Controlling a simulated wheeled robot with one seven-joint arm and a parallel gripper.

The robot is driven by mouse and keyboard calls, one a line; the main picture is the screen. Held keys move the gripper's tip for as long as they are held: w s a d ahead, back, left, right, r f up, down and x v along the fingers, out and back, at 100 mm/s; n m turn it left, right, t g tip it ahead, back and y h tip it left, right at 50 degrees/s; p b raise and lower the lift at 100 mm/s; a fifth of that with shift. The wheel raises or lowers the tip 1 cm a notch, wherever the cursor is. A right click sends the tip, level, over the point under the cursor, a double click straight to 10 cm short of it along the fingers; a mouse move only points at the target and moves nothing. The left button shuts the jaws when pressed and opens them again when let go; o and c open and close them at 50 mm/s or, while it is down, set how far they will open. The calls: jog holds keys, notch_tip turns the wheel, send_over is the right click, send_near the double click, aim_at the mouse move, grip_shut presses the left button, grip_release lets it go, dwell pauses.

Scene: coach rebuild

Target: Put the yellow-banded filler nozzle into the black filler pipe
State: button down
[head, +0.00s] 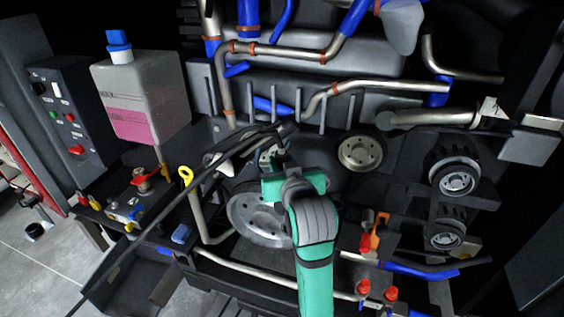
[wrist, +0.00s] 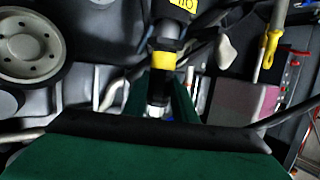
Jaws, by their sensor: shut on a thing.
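My gripper (wrist: 160,92) is shut on the yellow-banded filler nozzle (wrist: 163,62). In the wrist view the nozzle's pale metal part lies between the green fingers, with the yellow band beyond them. A dark cylinder (wrist: 168,32) with a yellow lettered label lies in line just past the band. I cannot tell whether it is the black filler pipe or more of the nozzle, nor whether the two are joined. In the head view my gripper (head: 272,158) is at the middle of the machinery, above the large grey pulley (head: 255,215). The nozzle is mostly hidden there.
A long black hose or rod (head: 150,235) slants from my gripper to the lower left. A yellow-handled dipstick (head: 186,176) and a pink-filled tank (head: 145,95) are at the left. Metal pipes (head: 285,51) cross behind. A smaller pulley (head: 360,152) is at the right.

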dwell(0.3)
jog(key=shift+f, duration=0.65)
jog(key=shift+f, duration=0.6)
jog(key=c, duration=0.9)
grip_release()
jog(key=shift+w, duration=0.1)
jog(key=shift+c, duration=0.2)
jog(key=v, duration=0.8)
jog(key=shift+d, duration=0.15)
